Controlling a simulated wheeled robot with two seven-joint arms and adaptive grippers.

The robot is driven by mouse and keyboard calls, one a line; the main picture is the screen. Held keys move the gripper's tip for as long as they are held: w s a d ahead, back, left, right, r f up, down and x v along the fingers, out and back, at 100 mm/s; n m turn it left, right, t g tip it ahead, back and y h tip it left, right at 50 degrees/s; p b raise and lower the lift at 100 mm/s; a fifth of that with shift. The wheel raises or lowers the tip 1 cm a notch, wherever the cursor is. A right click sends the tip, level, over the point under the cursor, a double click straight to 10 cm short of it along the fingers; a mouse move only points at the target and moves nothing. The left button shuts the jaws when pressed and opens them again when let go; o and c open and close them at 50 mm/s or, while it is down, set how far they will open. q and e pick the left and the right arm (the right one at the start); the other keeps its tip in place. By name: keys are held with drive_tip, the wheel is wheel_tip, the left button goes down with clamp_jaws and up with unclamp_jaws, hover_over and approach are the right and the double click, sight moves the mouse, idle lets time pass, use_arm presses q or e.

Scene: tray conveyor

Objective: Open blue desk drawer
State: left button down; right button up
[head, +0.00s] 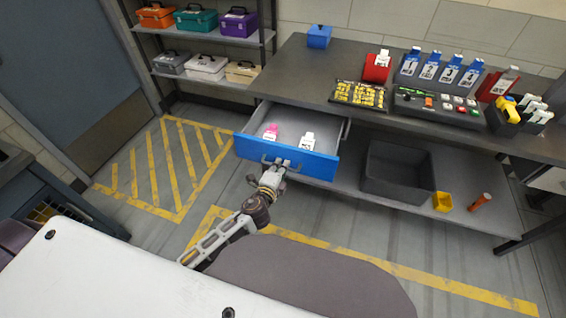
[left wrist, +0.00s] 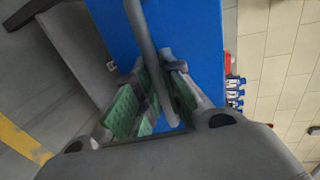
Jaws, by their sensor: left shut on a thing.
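The blue desk drawer (head: 310,163) is pulled well out from under the dark desk (head: 310,75), and its grey inside shows. A pink-marked tagged item (head: 270,132) and a white tagged item (head: 307,141) lie in it. My left gripper (head: 275,165) is at the drawer's front, shut on its grey bar handle. In the left wrist view the handle (left wrist: 150,50) runs between the green-padded fingers of my left gripper (left wrist: 160,92), in front of the blue drawer face (left wrist: 200,30). My right gripper is in neither view.
A dark grey bin (head: 398,170), a small yellow bin (head: 442,201) and an orange cylinder (head: 480,201) sit on the lower shelf. A rack with toolboxes (head: 205,66) stands at the back left. Striped floor (head: 160,170) left of the drawer is clear.

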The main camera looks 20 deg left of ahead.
use_arm(q)
drive_tip(key=shift+s, duration=0.3)
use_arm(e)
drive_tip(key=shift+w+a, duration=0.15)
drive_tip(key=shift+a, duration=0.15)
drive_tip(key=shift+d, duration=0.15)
use_arm(q)
drive_tip(key=c, duration=1.5)
unclamp_jaws()
drive_tip(key=shift+c, duration=0.2)
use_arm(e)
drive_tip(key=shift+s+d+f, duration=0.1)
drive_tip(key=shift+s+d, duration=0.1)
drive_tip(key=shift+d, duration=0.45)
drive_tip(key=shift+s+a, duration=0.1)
